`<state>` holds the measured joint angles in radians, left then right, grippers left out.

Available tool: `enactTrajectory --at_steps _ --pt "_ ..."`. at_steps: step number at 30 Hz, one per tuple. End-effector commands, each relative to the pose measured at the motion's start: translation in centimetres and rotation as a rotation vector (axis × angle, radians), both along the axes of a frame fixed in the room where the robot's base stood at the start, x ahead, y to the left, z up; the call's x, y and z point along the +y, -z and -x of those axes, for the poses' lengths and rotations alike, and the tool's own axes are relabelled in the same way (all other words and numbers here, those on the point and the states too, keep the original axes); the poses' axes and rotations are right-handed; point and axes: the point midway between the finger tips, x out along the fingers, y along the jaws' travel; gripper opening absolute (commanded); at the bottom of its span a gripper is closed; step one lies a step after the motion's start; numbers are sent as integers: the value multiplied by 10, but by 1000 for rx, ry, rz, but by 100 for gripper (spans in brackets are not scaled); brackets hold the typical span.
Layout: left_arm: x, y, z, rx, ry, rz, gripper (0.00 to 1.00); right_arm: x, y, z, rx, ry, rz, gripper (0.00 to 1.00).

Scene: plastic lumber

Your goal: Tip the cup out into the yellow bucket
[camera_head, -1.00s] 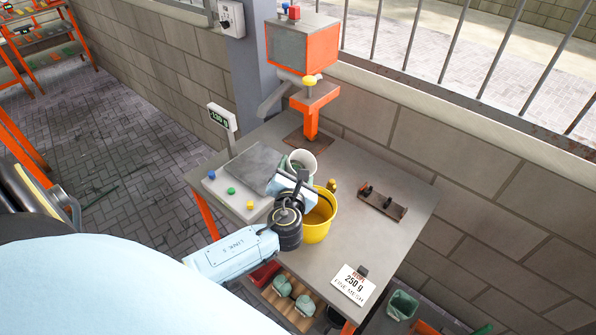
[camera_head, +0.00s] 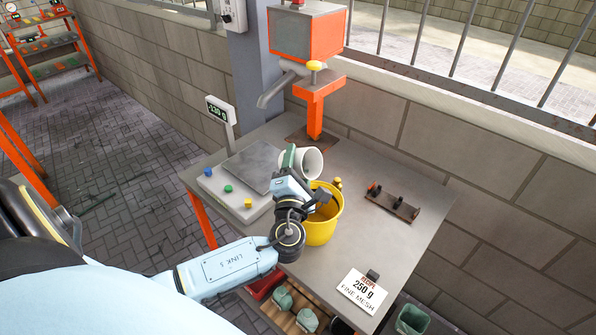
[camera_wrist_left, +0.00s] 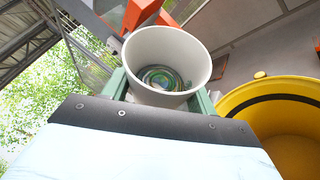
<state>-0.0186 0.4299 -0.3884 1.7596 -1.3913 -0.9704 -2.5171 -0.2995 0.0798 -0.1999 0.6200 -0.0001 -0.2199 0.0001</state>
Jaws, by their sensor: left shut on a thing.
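The white cup (camera_head: 312,162) is in my left gripper (camera_head: 293,166), tilted onto its side with its mouth towards the right in the head view. The left wrist view shows the cup (camera_wrist_left: 165,48) between the green fingers, with green and bluish contents deep inside. My left gripper is shut on the cup. The yellow bucket (camera_head: 321,230) stands on the table just below and in front of the cup, partly covered by my wrist. Its rim and inner wall show in the left wrist view (camera_wrist_left: 282,93), right of the cup. My right gripper is not in view.
A scale (camera_head: 230,186) with coloured buttons and a display (camera_head: 219,110) stands left of the cup. An orange dispenser (camera_head: 310,35) with a spout rises behind.

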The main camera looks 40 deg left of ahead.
Motion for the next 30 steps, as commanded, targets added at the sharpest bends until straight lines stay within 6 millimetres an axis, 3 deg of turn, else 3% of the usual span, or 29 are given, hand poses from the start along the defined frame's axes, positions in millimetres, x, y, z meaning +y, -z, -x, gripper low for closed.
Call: enactTrajectory --at_steps 9,15,30 --pt "-14 -5 0 -4 1 -531 34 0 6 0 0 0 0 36" --pt "-23 -11 0 -5 0 -756 34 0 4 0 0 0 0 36" --pt "-29 -11 1 -7 5 -829 34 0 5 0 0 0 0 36"
